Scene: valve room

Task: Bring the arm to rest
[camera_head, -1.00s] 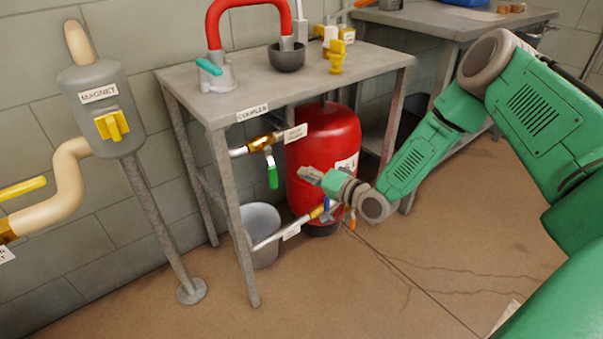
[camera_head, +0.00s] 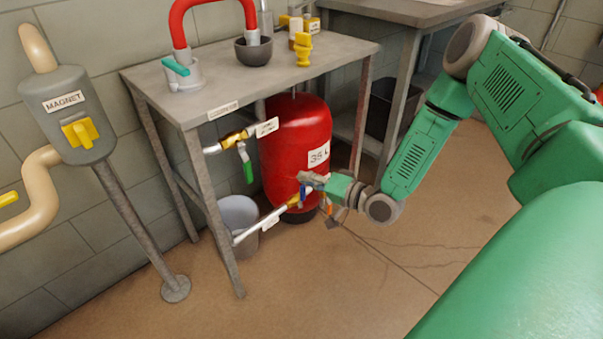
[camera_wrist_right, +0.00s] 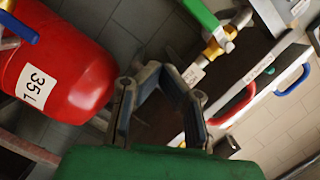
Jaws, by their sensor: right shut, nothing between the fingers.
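My right arm is green and reaches in from the right of the head view. Its gripper (camera_head: 308,180) is shut and empty, in front of the lower right side of the red tank (camera_head: 297,130), beside the low pipe with the blue handle; I cannot tell whether it touches either. In the right wrist view the dark fingers (camera_wrist_right: 158,85) show in the middle, with nothing held. The red tank (camera_wrist_right: 65,65), labelled 35 L, is on the left there. My left gripper is not in view.
A metal table (camera_head: 215,100) stands over the tank and carries a red hose (camera_head: 178,20) and a dark bowl (camera_head: 254,50). A green-handled valve (camera_head: 245,160) and a grey bucket (camera_head: 238,213) are below. The magnet post (camera_head: 85,120) stands left. Floor at front is clear.

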